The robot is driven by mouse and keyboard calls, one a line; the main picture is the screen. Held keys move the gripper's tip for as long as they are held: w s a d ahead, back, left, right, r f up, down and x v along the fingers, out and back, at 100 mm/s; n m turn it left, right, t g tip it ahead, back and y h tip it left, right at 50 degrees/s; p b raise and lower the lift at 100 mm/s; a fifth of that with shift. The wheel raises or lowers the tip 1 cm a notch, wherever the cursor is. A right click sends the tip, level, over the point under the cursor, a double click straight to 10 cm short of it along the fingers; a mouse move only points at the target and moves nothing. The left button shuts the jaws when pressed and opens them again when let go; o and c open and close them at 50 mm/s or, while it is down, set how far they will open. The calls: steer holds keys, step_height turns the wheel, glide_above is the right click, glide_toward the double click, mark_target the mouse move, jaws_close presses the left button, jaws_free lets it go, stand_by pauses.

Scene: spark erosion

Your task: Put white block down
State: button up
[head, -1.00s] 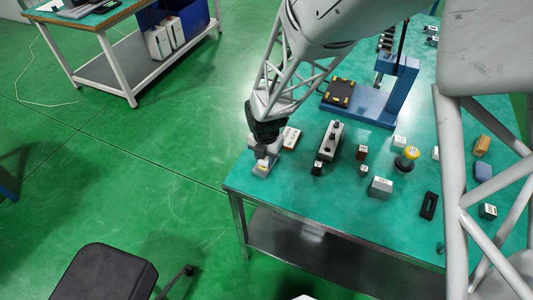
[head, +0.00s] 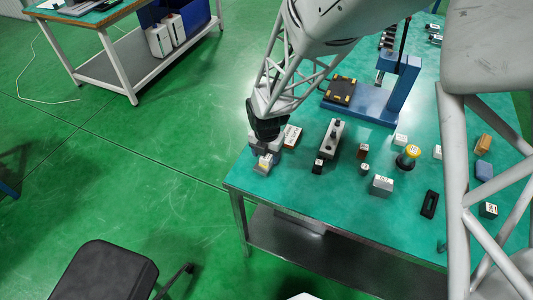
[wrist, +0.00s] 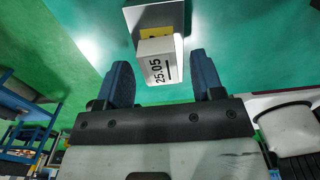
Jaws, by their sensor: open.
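The white block (wrist: 160,62), marked 25.05, shows in the wrist view between my two spread fingers, with visible gaps on both sides. It sits against a larger grey block (wrist: 140,18) with a yellow patch at the joint. In the head view the white block (head: 264,162) is at the near left corner of the green table, just below my gripper (head: 266,149). My gripper is open. The underside of the block is hidden, so its exact contact with the grey block cannot be told.
A pale labelled block (head: 292,136) stands close to the right of my gripper. A long grey fixture (head: 331,139), a small black block (head: 318,167) and a grey block (head: 382,186) stand farther right. The table's left edge is close by.

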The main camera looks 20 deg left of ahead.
mark_target(269, 156)
step_height(269, 156, up, 12)
stand_by(0.6)
steer(key=shift+d, duration=0.1)
stand_by(0.7)
steer(key=s+d+r+m, duration=0.1)
steer(key=d+r+m, duration=0.45)
steer(key=d, duration=0.35)
steer(key=d+r+m+t, duration=0.1)
steer(key=d+r+m, duration=0.3)
steer(key=d+m, duration=0.35)
steer(key=s+d+r+m, duration=0.1)
steer(key=d+r+m, duration=0.4)
steer(key=d, duration=0.4)
steer(key=s+d+r+m+t, duration=0.1)
steer(key=s+d+r+m, duration=0.3)
steer(key=s+d+m, duration=1)
steer(key=d+m, duration=0.2)
steer(key=m, duration=0.2)
steer(key=shift+d+t, duration=0.3)
steer(key=shift+d, duration=0.05)
